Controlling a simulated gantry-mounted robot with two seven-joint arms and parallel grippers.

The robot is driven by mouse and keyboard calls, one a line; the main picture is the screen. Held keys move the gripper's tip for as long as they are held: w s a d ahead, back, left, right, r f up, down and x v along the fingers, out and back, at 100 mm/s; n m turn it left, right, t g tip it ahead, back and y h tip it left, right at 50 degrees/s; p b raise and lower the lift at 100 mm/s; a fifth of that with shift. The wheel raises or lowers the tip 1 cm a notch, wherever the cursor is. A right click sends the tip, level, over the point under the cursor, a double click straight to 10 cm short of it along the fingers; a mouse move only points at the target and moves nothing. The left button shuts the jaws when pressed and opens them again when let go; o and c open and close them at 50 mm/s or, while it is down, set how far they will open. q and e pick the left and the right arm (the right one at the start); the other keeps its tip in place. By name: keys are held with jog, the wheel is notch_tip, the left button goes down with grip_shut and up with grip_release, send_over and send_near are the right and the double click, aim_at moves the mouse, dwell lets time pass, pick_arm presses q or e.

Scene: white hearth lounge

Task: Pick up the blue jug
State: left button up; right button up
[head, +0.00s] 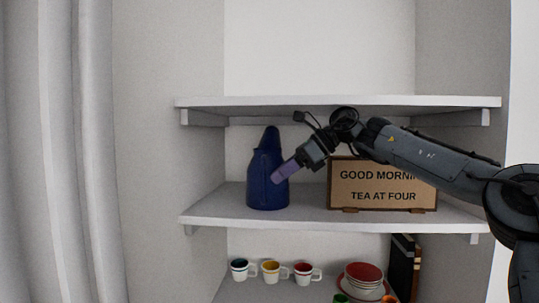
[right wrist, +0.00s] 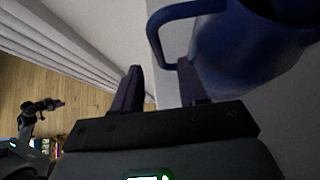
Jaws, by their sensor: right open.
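The blue jug (head: 262,180) stands upright on the middle shelf (head: 310,216), left of a sign. In the right wrist view the jug's blue body (right wrist: 245,48) fills the upper right, and its handle (right wrist: 153,35) loops out to the left. My right gripper (head: 280,174) reaches in from the right and overlaps the jug's lower right side in the head view. In the right wrist view my right gripper (right wrist: 160,86) is open, with its fingers apart. The handle's lower end is close to the right-hand finger; I cannot tell whether they touch.
A sign (head: 382,185) stands behind my right arm on the same shelf. An upper shelf (head: 330,102) hangs above the jug. Cups (head: 271,271), stacked dishes (head: 363,274) and dark books (head: 403,262) are below. The shelf is clear left of the jug.

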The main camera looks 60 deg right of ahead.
jog(key=w, duration=0.1)
jog(key=w+a+f+p, duration=0.1)
jog(key=w, duration=0.1)
jog(key=w+a+p, duration=0.1)
jog(key=shift+w+f, duration=0.35)
jog(key=shift+f, duration=0.05)
grip_shut()
dwell(0.4)
jog(key=shift+r, duration=0.15)
dwell(0.7)
